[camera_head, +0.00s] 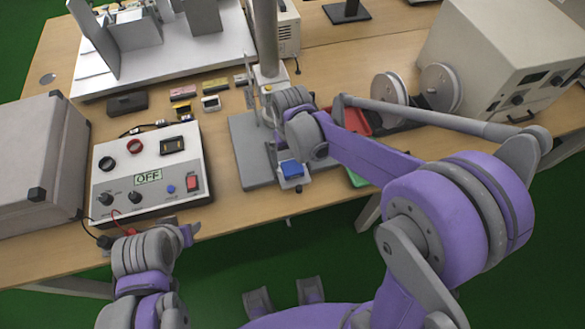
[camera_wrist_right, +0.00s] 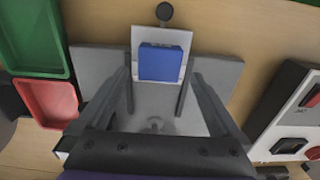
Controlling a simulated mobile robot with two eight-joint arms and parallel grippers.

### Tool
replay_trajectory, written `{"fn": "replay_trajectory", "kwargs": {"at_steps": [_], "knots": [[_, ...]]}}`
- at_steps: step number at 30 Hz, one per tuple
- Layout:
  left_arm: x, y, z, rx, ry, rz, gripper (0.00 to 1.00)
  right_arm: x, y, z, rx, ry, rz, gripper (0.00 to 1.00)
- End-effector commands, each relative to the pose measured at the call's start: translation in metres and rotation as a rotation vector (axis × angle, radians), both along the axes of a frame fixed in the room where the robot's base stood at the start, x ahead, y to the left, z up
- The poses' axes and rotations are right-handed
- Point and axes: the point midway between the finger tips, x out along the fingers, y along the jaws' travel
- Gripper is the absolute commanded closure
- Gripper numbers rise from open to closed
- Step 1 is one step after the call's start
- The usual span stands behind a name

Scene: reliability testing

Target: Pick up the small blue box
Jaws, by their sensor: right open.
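The small blue box (camera_head: 291,168) sits on a light plate at the front of the grey stand base (camera_head: 243,140). In the right wrist view the blue box (camera_wrist_right: 160,63) lies between the tips of my right gripper (camera_wrist_right: 158,82), which is open with a gap to the box on both sides. In the head view my right gripper (camera_head: 290,160) hangs over the stand, its fingers partly hidden by the wrist. My left gripper (camera_head: 188,234) is low at the table's front edge, away from the box, and its fingers are not clear.
A control panel marked OFF (camera_head: 150,177) stands left of the stand, with a grey case (camera_head: 35,160) beyond it. A red tray (camera_wrist_right: 50,100) and a green tray (camera_wrist_right: 35,35) lie close beside the stand. A metal column (camera_head: 265,40) rises behind the box.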

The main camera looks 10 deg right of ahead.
Motion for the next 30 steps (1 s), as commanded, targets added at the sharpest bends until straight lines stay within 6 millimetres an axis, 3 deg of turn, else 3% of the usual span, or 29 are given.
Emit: {"fn": "replay_trajectory", "kwargs": {"at_steps": [6,14,28,30], "knots": [[0.000,0.000,-0.002,0.000,0.001,0.000,0.50,-0.001,-0.001,-0.029,0.000,0.000,0.000,0.00],[0.000,0.000,-0.002,0.000,0.001,0.000,0.50,-0.001,-0.001,-0.031,0.000,0.000,0.000,0.00],[0.000,0.000,-0.002,0.000,0.001,0.000,0.50,-0.001,-0.001,-0.031,0.000,0.000,0.000,0.81],[0.000,0.000,-0.002,0.000,0.001,0.000,0.50,-0.001,-0.001,-0.031,0.000,0.000,0.000,0.81]]}}
